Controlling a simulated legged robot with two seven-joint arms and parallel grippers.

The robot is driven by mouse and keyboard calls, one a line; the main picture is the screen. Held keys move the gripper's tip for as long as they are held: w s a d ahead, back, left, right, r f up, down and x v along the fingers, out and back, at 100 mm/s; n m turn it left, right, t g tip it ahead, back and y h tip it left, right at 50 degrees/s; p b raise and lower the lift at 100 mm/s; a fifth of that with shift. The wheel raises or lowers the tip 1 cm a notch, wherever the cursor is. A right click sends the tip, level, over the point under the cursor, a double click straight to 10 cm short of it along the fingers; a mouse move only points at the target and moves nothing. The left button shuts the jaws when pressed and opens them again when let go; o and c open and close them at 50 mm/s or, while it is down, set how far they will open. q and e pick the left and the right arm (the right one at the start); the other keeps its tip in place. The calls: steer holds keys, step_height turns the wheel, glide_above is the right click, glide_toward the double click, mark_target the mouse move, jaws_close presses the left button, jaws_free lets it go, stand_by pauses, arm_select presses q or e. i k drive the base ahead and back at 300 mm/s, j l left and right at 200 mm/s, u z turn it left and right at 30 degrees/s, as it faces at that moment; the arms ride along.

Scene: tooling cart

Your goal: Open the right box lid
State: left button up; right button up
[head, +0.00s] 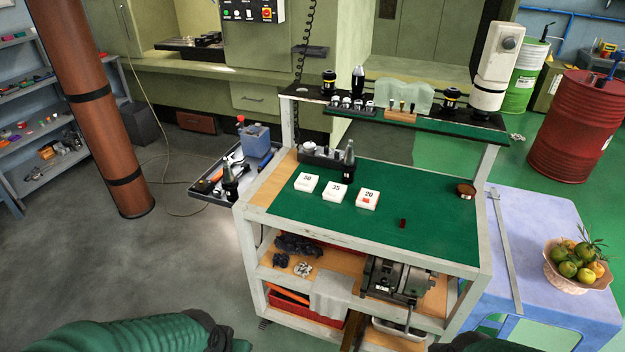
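Three small white boxes stand in a row on the cart's green top. The left box (306,183) is marked 50, the middle box (335,193) appears marked 35, and the right box (368,198) is marked 20. The right box shows a small red patch on its upper side; its lid looks closed, though it is small in view. Green parts of my two arms show at the bottom edge, left and right, well short of the boxes. Neither gripper's fingers are in view.
A small dark red block (403,223) and a round brown tin (466,190) sit on the green top (425,200). A grey holder with a dark bottle (349,158) stands behind the boxes. A blue table (520,225) with a fruit bowl (577,265) is at right.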

mark_target(368, 197)
steer(key=i+l, duration=0.5)
steer(key=l, duration=0.25)
steer(key=i+l, duration=0.25)
steer(key=l, duration=0.1)
